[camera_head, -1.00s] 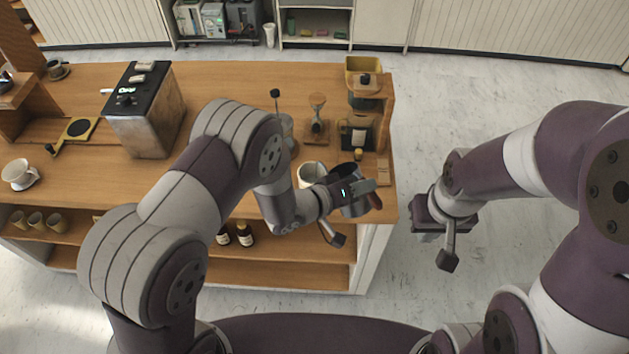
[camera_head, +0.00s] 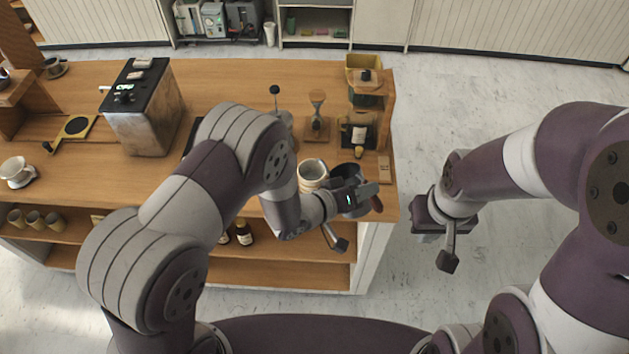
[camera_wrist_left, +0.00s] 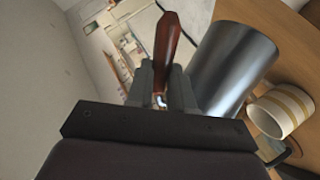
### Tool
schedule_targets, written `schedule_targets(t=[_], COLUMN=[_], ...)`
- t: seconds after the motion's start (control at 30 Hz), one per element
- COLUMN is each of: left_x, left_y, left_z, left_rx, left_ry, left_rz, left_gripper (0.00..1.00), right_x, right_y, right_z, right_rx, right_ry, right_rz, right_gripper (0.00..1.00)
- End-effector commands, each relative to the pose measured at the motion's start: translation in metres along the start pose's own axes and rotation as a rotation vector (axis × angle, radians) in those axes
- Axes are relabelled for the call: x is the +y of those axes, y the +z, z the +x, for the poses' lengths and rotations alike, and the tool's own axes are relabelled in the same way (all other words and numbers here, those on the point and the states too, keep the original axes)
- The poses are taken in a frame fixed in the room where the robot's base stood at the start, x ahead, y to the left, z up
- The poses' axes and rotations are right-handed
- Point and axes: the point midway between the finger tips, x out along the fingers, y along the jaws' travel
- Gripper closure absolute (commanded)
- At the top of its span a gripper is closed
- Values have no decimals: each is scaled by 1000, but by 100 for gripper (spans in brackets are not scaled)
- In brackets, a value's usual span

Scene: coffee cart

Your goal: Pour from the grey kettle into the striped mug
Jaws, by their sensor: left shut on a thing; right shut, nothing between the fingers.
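My left gripper (camera_head: 357,195) is shut on the reddish-brown handle of the grey kettle (camera_head: 348,202), near the counter's front right corner. In the left wrist view the kettle (camera_wrist_left: 235,65) is a plain metal cylinder, with its handle (camera_wrist_left: 166,40) between the fingers. The striped mug (camera_head: 312,172) stands on the counter just left of the kettle, its open top showing. In the left wrist view the white and yellow striped mug (camera_wrist_left: 281,110) is close beside the kettle. I cannot tell whether they touch. My right gripper (camera_head: 436,237) is shut and empty over the floor right of the counter.
A wooden stand with a black item (camera_head: 357,130) is behind the kettle. A pour-over stand (camera_head: 317,122) is behind the mug. A coffee machine (camera_head: 145,110) stands at left. Bottles (camera_head: 243,235) are on the shelf below. The floor at right is clear.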

Motion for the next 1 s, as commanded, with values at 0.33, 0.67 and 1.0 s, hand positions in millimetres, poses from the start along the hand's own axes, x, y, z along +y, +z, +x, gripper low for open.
schedule_targets(t=[0.33,0.67,1.0], left_x=[0,3,4], left_y=[0,-4,-6], left_z=[1,-1,-2], left_rx=[5,1,-4], left_ry=[-2,4,12], left_rz=[13,-5,-29], left_gripper=[100,100,100], right_x=[0,0,0], right_y=[0,0,-1], right_z=[1,-4,-6], right_rx=[0,0,0], right_ry=[0,0,0], right_rz=[0,0,0], right_gripper=[100,100,100])
